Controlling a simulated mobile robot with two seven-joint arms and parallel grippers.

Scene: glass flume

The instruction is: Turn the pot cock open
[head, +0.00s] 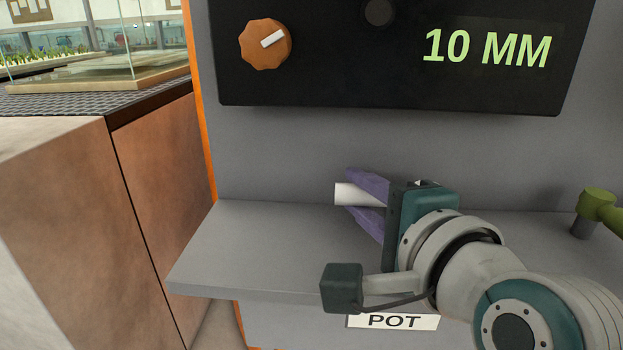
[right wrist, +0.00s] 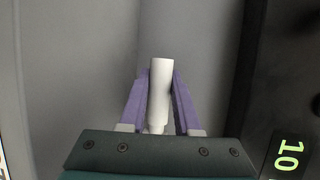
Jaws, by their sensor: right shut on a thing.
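A white cylindrical piece (head: 345,194) lies between the purple fingers of my right gripper (head: 354,190), above the grey shelf and the POT label (head: 393,321). My right gripper is shut on it, and its end sticks out past the fingertips to the left. In the right wrist view the white piece (right wrist: 161,77) stands between the two fingers (right wrist: 160,90), with a narrower part near the palm. It may be the pot cock's handle; any cock body is hidden behind my gripper. My left gripper is out of view.
The grey shelf (head: 240,250) juts from a grey panel. A green handle (head: 598,205) on a dark post stands at right. Above is a black box with an orange knob (head: 265,43) and a 10 MM display (head: 487,47). The shelf's left part is clear.

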